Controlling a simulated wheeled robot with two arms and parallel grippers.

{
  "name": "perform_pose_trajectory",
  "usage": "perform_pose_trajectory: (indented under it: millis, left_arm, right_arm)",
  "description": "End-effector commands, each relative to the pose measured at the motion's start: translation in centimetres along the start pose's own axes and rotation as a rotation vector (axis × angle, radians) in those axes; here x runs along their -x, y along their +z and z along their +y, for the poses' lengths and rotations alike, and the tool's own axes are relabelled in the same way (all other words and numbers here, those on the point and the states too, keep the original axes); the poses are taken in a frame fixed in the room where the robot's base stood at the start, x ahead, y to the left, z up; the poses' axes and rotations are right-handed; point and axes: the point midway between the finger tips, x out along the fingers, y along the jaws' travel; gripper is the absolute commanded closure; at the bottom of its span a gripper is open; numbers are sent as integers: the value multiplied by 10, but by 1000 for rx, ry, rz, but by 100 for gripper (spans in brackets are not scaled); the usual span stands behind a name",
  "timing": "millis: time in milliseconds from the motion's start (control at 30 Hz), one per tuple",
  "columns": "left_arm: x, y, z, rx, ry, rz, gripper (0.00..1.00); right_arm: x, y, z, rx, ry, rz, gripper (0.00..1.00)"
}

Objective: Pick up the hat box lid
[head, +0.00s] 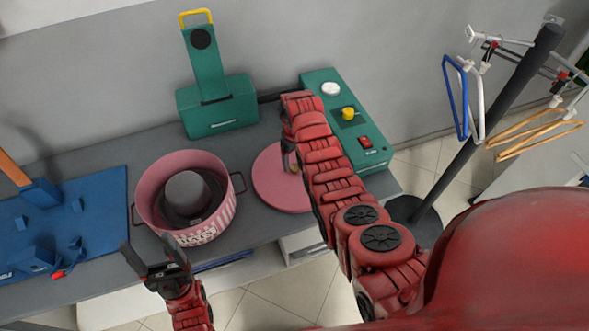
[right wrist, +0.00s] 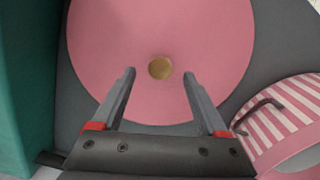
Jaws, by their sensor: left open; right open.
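The round pink hat box lid (head: 273,184) lies flat on the grey counter, to the right of the hat box. In the right wrist view the lid (right wrist: 160,35) has a small brass knob (right wrist: 160,68) at its middle. My right gripper (right wrist: 157,85) is open above the lid, its fingers pointing toward the knob with the knob between and just beyond the tips. In the head view my right arm hides part of the lid. The pink striped hat box (head: 213,222) stands open with a dark grey hat inside. My left gripper (head: 151,247) is open and empty in front of the box.
A green machine (head: 348,130) with a yellow knob and red switch stands behind the lid. A green press (head: 217,105) stands at the back wall. A blue mat (head: 98,190) with blue pieces lies left. A clothes rack with hangers stands right.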

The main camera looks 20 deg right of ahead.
Motion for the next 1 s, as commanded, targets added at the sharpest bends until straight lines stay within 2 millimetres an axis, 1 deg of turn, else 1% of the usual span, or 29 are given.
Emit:
perform_pose_trajectory:
  millis: [33, 233, 367, 567, 600, 667, 700, 767, 900, 967, 1000]
  left_arm:
    - [-5, -1, 0, 0, 0, 0, 29]
    - [-8, -1, 0, 0, 0, 0, 29]
    - [-8, -1, 0, 0, 0, 0, 29]
    - [-8, -1, 0, 0, 0, 0, 29]
    - [-8, -1, 0, 0, 0, 0, 29]
    - [-8, -1, 0, 0, 0, 0, 29]
    - [-8, -1, 0, 0, 0, 0, 29]
    - [-8, -1, 0, 0, 0, 0, 29]
    - [-8, -1, 0, 0, 0, 0, 29]
    - [-8, -1, 0, 0, 0, 0, 29]
    - [-8, -1, 0, 0, 0, 0, 29]
  right_arm:
    - [-3, 1, -1, 0, -3, -6, 24]
    - [-19, 1, 0, 0, -1, -3, 24]
    - [-23, 1, 0, 0, -1, -2, 24]
    - [-24, 0, 0, 0, 0, -1, 24]
    - [-24, 0, 0, 0, 0, -1, 27]
    - [-24, 0, 0, 0, 0, -1, 38]
    - [-24, 0, 0, 0, 0, -1, 45]
    - [-23, 0, 0, 0, 0, -1, 56]
    - [-23, 0, 0, 0, 0, -1, 81]
    - [-23, 0, 0, 0, 0, -1, 92]
    - [-23, 0, 0, 0, 0, -1, 99]
